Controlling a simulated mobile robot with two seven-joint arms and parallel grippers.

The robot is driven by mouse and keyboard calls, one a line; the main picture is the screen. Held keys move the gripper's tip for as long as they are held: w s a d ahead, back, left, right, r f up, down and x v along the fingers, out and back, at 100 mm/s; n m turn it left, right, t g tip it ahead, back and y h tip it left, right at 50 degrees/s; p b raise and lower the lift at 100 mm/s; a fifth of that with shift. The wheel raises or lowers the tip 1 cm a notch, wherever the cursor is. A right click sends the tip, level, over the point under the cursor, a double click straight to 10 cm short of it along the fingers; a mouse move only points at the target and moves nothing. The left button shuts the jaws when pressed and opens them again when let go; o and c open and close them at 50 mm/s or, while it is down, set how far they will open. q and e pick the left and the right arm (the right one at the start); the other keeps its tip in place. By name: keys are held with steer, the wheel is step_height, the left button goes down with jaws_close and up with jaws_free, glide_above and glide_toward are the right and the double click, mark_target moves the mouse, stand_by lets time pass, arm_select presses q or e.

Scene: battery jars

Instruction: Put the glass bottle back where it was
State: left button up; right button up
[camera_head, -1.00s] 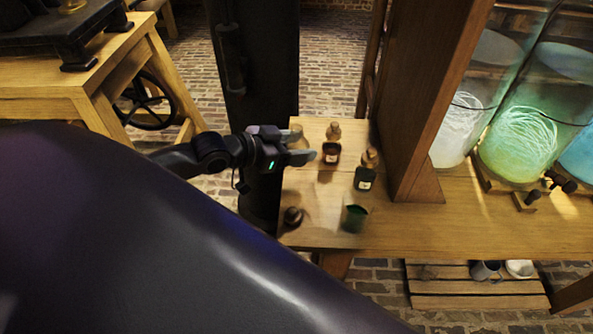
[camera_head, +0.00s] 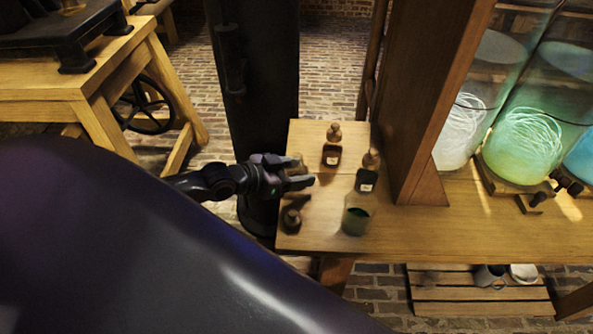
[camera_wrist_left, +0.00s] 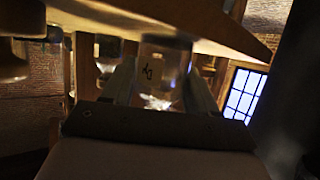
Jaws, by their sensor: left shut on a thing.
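My left gripper (camera_head: 300,183) is over the left part of the wooden bench top, its fingers pointing right. It is shut on a clear glass bottle (camera_wrist_left: 160,68). In the left wrist view this bottle sits between the two fingers, with dark writing on its side. In the head view only a pale upper part of the glass bottle (camera_head: 296,162) shows behind the fingers. Its base is hidden there, so I cannot tell whether it touches the bench. My right gripper is not in view.
On the bench (camera_head: 310,235) stand a brown bottle (camera_head: 332,154), a dark bottle (camera_head: 367,177), a greenish glass vessel (camera_head: 357,218) and a small dark bottle (camera_head: 291,218). A wooden post (camera_head: 420,120) rises to the right, with large glass jars (camera_head: 525,140) beyond it.

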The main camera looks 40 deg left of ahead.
arm_select(q)
steer(key=o, duration=1.1)
steer(key=shift+s+r, duration=0.1)
steer(key=shift+r, duration=0.05)
steer(key=shift+s+a+r+p, duration=0.1)
steer(key=shift+s+a+p, duration=0.1)
steer(key=shift+s+p, duration=0.1)
steer(key=shift+p+v, duration=1.55)
steer(key=shift+v, duration=4)
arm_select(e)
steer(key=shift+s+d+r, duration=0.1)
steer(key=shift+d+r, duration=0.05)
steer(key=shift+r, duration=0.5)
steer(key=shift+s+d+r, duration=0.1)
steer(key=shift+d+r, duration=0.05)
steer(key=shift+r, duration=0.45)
arm_select(q)
steer(key=shift+a, duration=0.1)
